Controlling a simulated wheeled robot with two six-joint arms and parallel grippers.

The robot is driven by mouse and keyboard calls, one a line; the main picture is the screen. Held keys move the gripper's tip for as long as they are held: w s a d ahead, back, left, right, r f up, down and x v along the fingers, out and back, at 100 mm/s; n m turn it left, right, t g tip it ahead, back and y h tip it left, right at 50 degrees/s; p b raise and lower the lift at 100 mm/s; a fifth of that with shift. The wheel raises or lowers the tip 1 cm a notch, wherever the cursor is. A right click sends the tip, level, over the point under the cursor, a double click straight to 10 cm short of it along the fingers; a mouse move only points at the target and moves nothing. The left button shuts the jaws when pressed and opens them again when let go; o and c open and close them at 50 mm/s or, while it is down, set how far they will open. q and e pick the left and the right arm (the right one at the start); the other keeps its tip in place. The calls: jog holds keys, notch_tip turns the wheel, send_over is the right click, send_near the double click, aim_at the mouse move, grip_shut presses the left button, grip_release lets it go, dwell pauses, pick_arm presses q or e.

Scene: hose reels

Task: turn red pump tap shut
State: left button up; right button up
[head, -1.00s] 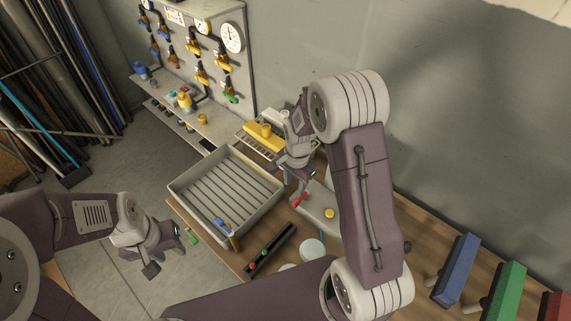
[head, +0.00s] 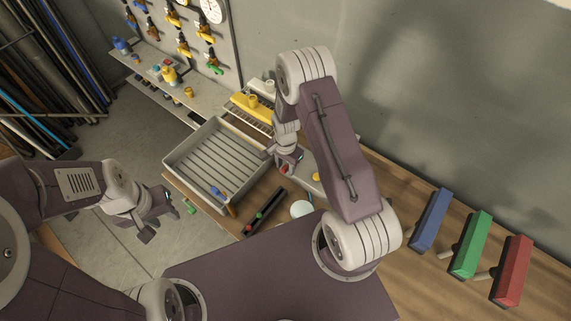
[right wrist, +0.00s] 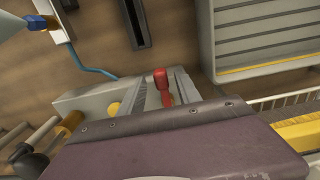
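The red pump tap (right wrist: 162,88) shows in the right wrist view as a red handle on the grey pump (right wrist: 80,100). In the head view a little of the red tap (head: 283,170) shows beside my right gripper (head: 288,160), and the arm hides most of the pump. In the right wrist view my right gripper (right wrist: 163,92) has one finger on each side of the tap, with narrow gaps visible; I cannot tell whether they touch it lower down. My left gripper (head: 160,216) is open and empty, left of the table.
A grey slatted tray (head: 178,162) stands left of my right gripper. Blue (head: 430,220), green (head: 470,245) and red (head: 512,270) blocks stand at the right. A panel of taps and gauges is behind.

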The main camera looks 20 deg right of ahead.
jog(key=shift+w+f, duration=0.15)
jog(key=shift+f, duration=0.05)
jog(key=shift+c, duration=0.3)
grip_shut()
jog(key=shift+w+r, duration=0.1)
jog(key=shift+w, duration=0.05)
dwell(0.9)
